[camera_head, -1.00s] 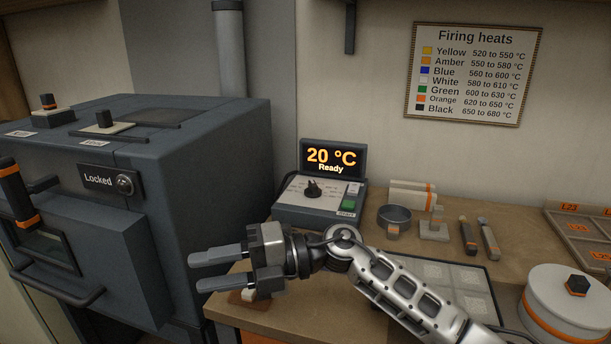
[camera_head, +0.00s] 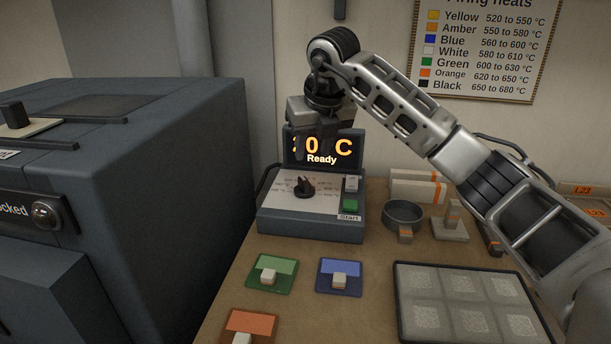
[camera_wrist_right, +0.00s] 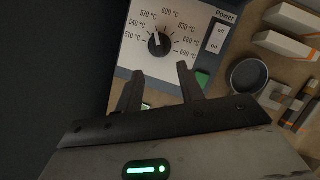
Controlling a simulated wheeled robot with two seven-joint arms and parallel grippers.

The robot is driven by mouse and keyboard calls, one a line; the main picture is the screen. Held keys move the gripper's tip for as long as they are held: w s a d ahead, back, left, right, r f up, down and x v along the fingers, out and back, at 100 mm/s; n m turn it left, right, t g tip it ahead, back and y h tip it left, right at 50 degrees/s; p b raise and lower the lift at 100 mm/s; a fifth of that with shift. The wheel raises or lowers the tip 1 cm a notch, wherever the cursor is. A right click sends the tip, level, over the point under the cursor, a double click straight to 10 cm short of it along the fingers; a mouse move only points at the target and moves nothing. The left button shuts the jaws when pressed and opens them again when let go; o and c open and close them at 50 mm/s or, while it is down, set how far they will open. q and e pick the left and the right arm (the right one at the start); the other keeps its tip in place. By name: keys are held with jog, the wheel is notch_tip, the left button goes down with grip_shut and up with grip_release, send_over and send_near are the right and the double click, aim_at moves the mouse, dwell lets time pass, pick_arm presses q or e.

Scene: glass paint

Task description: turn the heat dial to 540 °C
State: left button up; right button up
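The heat dial (camera_head: 305,187) is a black knob on the light sloping face of a grey control box (camera_head: 310,229). In the right wrist view the dial (camera_wrist_right: 159,43) has marks from 510 to 690 °C; its white line tilts up and left, roughly towards 570, but the exact setting is hard to read. My right gripper (camera_head: 312,152) points down in front of the display, above the dial. In the right wrist view my right gripper (camera_wrist_right: 160,70) is open and empty, its fingers apart and short of the dial. My left gripper is not in view.
The display (camera_head: 321,158) reads "Ready", its temperature partly hidden by my fingers. A power switch (camera_head: 351,184) and green Start button (camera_head: 350,204) sit right of the dial. A round dish (camera_head: 403,215) stands right of the box, a large kiln (camera_head: 160,170) left. Coloured tiles lie in front.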

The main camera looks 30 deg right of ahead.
aim_at(305, 181)
jog(key=p+x, duration=0.1)
jog(key=x, duration=0.9)
jog(key=shift+w+r, duration=0.1)
jog(key=shift+a, duration=0.1)
jog(key=shift+c, duration=0.4)
grip_shut()
